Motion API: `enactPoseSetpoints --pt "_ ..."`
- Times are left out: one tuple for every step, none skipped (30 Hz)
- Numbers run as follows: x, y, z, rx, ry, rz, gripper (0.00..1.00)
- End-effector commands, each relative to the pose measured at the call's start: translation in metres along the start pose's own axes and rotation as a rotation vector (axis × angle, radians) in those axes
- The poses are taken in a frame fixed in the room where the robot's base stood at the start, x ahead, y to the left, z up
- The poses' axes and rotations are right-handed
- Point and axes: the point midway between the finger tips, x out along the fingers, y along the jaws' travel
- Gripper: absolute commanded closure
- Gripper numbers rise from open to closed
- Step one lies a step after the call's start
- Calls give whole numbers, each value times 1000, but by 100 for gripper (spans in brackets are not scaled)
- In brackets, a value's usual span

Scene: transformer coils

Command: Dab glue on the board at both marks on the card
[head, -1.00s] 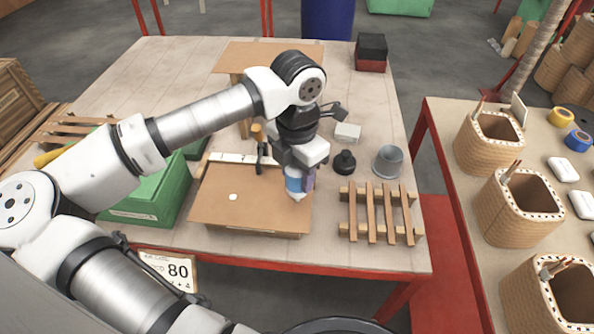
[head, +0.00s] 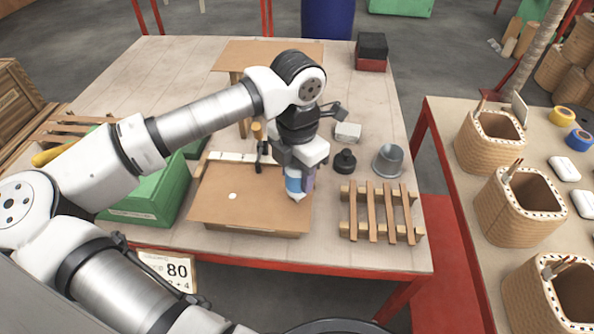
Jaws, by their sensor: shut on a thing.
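The brown board (head: 215,213) lies flat on the table in front of me. A small white dab (head: 233,196) shows on its left part. My gripper (head: 297,180) is over the board's right part and is shut on a blue and white glue bottle (head: 293,185). The bottle's pale tip points down at the board near its right edge; I cannot tell whether it touches. Any mark or dab under the tip is hidden. A card (head: 168,269) hangs at the table's front edge. It shows "80" and "2 + 4", and my arm covers part of it.
A slatted wooden rack (head: 378,214) stands right of the board. Behind it are a grey cup (head: 388,161), a black knob-like piece (head: 345,161) and a white block (head: 347,132). A green box (head: 150,195) stands left. A second table (head: 455,190) with coils is at the right.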

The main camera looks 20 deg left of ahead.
Motion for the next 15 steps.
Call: enactPoseSetpoints --pt "0 0 0 0 0 0 83" --pt "-1 0 0 0 0 0 83" --pt "-2 0 0 0 0 0 83" --pt "-2 0 0 0 0 0 83" --pt "-4 0 0 0 0 0 83" --pt "-6 0 0 0 0 0 83" --pt "-8 0 0 0 0 1 83" --pt "-11 0 0 0 0 1 83" --pt "-14 0 0 0 -1 1 83" --pt "-17 0 0 -1 -1 1 83" --pt "-19 0 0 -1 -1 2 83" --pt "-22 0 0 -1 0 1 83" --pt "-25 0 0 -1 0 1 83" --pt "-27 0 0 0 0 1 83" --pt "-30 0 0 0 0 0 83"
